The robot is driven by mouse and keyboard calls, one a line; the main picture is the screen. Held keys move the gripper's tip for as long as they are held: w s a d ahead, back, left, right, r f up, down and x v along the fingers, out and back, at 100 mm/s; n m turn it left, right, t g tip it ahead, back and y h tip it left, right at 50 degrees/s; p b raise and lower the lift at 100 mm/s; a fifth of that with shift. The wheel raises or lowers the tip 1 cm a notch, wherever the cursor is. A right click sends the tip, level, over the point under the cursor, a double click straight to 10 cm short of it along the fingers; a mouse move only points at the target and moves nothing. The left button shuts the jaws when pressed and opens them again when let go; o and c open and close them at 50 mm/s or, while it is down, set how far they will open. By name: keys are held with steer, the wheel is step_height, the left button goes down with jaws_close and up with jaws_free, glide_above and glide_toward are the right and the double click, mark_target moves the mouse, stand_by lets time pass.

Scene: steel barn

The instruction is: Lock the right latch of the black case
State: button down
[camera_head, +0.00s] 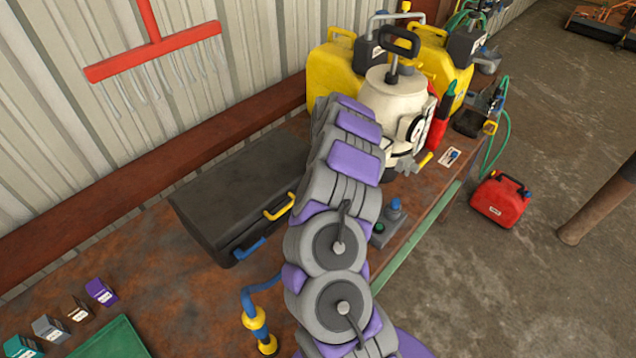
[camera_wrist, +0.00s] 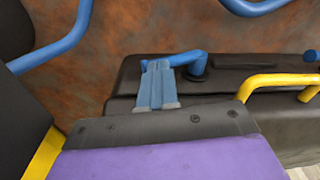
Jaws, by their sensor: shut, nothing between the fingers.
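The black case (camera_head: 225,190) lies on the rusty bench against the wall. Its yellow handle (camera_head: 279,207) and one blue latch (camera_head: 249,249) at the left of the front show in the head view. My arm covers the case's right end, hiding my gripper and any latch there. In the wrist view my gripper (camera_wrist: 157,65) is shut and empty, its fingertips at or very close to a blue latch (camera_wrist: 188,58) on the case (camera_wrist: 215,100). Contact cannot be told. The yellow handle (camera_wrist: 275,84) is to the right, with another blue part (camera_wrist: 312,56) at the edge.
A cream cooler-like jug (camera_head: 388,95) and yellow cans (camera_head: 333,68) stand beyond my arm. A blue-and-yellow fitting (camera_head: 256,325) is at the front. Small boxes (camera_head: 100,291) and a green tray (camera_head: 112,340) lie at the left. A red can (camera_head: 500,200) is on the floor.

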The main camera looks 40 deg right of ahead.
steer(key=shift+d+f, duration=0.1)
steer(key=shift+d, duration=0.05)
stand_by(0.6)
step_height(320, 180, up, 17)
steer(key=s, duration=0.1)
steer(key=shift+d+p, duration=0.4)
steer(key=shift+p, duration=0.05)
stand_by(0.4)
